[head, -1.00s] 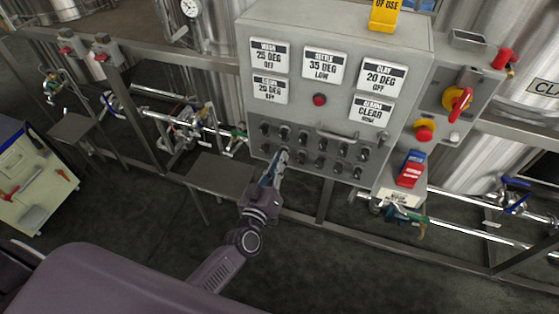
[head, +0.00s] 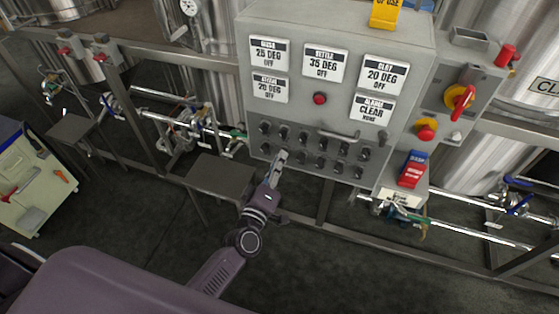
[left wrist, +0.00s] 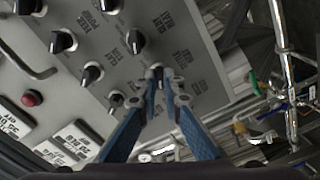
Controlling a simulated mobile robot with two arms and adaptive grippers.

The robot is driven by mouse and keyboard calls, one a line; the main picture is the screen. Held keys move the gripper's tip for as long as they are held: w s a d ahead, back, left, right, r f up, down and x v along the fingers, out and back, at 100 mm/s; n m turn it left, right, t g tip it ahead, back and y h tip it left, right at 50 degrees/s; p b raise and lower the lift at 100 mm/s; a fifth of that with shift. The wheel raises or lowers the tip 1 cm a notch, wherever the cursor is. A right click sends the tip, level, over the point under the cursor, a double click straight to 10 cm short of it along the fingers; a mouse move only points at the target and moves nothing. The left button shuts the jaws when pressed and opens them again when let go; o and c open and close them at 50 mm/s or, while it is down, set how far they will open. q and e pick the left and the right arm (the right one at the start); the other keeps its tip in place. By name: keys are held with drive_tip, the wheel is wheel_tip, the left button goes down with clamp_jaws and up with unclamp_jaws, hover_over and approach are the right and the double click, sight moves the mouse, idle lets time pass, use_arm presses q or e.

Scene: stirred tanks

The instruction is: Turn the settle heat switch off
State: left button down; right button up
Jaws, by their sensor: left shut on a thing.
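The grey control panel (head: 400,45) carries two rows of black rotary switches. The settle display (head: 323,65) reads 35 DEG OFF. My left gripper (head: 283,156) is at the lower row, near its left end. In the left wrist view, its blue fingers (left wrist: 162,80) are shut on a black switch knob (left wrist: 158,72), which they partly hide. A neighbouring lower-row knob (left wrist: 135,42) is free. My right gripper is not in view.
A metal handle (head: 338,135) projects above the switches. A red button (head: 320,99) sits under the displays. To the right are a red rotary handle (head: 461,99), a red-yellow button (head: 426,130) and a red-blue switch (head: 411,168). A grey shelf (head: 218,180) stands left of my arm.

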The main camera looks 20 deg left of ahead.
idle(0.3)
use_arm(q)
drive_tip(key=c, duration=2.1)
unclamp_jaws()
drive_tip(key=shift+s, duration=0.1)
drive_tip(key=s, duration=1.2)
drive_tip(key=shift+a, duration=0.2)
drive_tip(key=shift+w, duration=0.1)
